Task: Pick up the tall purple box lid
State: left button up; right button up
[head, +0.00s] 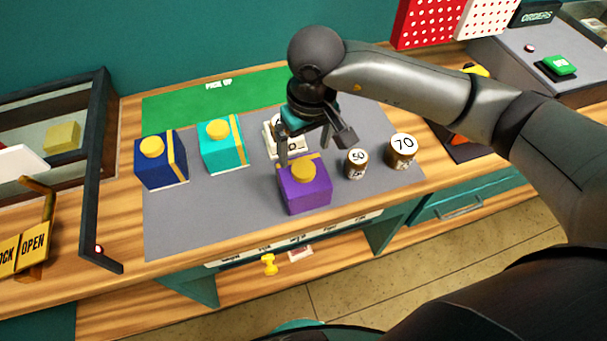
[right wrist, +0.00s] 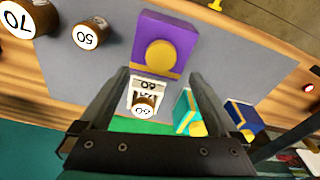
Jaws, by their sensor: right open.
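The purple box (head: 307,198) stands on the grey mat, right of the teal and blue boxes. Its purple lid (head: 289,177) has a round yellow knob (head: 303,172) and a yellow band along the back. My right gripper (head: 317,150) is open and empty, above and just behind the box, pointing down. In the right wrist view the purple lid (right wrist: 182,31) and knob (right wrist: 160,54) lie ahead of and between the spread fingers (right wrist: 157,76), apart from them. My left gripper is not in view.
A teal box (head: 220,153) and a blue box (head: 156,168) stand left. Weights marked 50 (head: 357,164) and 70 (head: 402,151) stand right. A white scale (right wrist: 146,86) bearing a weight (right wrist: 144,105) is behind the purple box. The grey mat (head: 215,215) is clear at front left.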

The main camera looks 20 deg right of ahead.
aim_at(304, 169)
notch_tip(304, 169, down, 5)
jog(key=shift+f+p, duration=0.1)
jog(key=shift+p, duration=0.5)
jog(key=shift+w+f, duration=0.1)
jog(key=shift+f, duration=0.4)
jog(key=shift+c, duration=0.3)
grip_shut()
